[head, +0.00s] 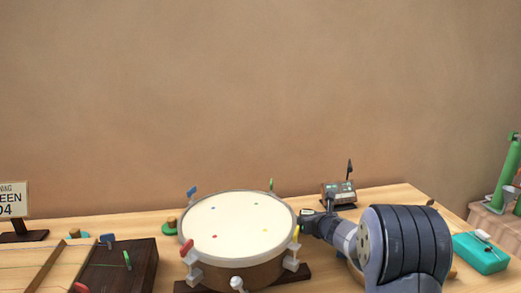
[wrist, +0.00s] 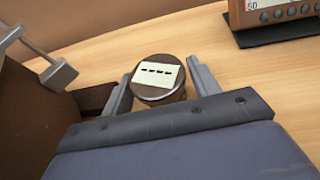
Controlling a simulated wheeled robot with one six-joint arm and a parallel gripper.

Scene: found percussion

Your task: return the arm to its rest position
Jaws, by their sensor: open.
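My gripper (head: 307,221) is just right of the drum in the head view, with my arm reaching in from the right. In the wrist view my gripper (wrist: 159,84) is open, with one grey finger on each side of a small round dark canister (wrist: 158,91). The canister has a pale label with dark dashes on top. It stands upright on the wooden table. I cannot tell whether the fingers touch it. In the head view I cannot make it out clearly near the gripper.
A cream-topped drum (head: 238,228) with coloured pegs stands left of my gripper. A small device with an antenna (head: 338,193) is behind it. A dark stringed box (head: 125,268) is at left. A teal box (head: 480,252) and green bottle (head: 507,175) are at right.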

